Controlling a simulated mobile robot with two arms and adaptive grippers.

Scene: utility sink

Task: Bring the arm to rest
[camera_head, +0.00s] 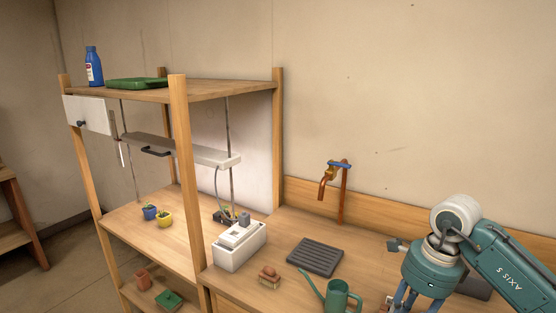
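My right arm (504,265), teal and grey, comes in from the right over the bench. Its gripper (405,298) points down at the bottom edge of the head view, right of the green watering can (342,297). The fingertips are cut off by the picture edge, so I cannot tell whether it is open or shut or holds anything. My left arm and gripper are not in view.
The wooden bench (275,245) holds a dark ribbed tray (315,257), a small reddish-brown object (269,277) and a white box-shaped device (239,246). A tall wooden shelf (179,150) rises on the left.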

